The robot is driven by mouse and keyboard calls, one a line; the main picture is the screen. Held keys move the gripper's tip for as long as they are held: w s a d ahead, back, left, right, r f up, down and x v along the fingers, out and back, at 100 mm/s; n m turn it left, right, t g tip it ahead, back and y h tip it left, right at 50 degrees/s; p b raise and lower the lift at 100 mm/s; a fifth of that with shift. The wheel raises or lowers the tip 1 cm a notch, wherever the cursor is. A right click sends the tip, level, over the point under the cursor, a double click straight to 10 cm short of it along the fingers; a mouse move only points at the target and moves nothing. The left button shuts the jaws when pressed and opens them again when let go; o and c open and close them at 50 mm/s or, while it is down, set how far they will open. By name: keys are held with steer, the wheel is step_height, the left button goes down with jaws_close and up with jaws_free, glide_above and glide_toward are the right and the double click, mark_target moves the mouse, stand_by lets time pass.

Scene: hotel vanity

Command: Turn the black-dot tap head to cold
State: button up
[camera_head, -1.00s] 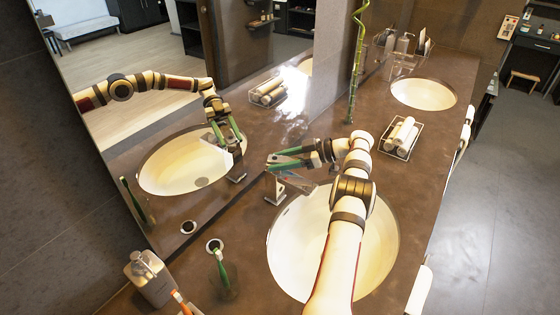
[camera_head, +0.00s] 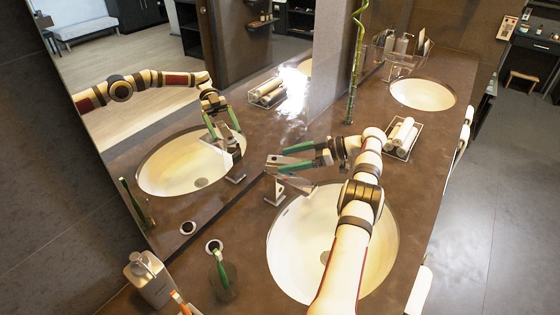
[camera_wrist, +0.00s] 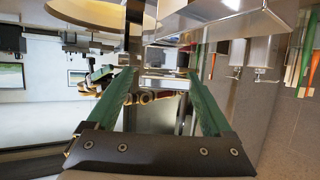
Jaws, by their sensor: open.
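The chrome tap (camera_head: 275,190) stands at the back left of the near basin (camera_head: 280,245), its flat upper part pointing out over the basin. No black dot can be made out on it. My gripper (camera_head: 272,164), with green fingers, is open and just above the tap in the head view. In the wrist view my gripper (camera_wrist: 162,76) is spread, with a shiny chrome piece (camera_wrist: 165,83) showing between its fingertips. I cannot tell whether either finger touches it. A larger chrome surface (camera_wrist: 215,18) fills the top of that view.
A mirror (camera_head: 150,140) runs along the left and reflects my arm. A soap dispenser (camera_head: 150,279) and a glass with a green toothbrush (camera_head: 221,275) stand at the near left. A towel tray (camera_head: 402,138), a bamboo stem (camera_head: 354,80) and a second basin (camera_head: 423,94) lie beyond.

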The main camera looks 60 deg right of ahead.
mark_target(285, 160)
steer(key=v, duration=0.4)
steer(key=shift+s, duration=0.1)
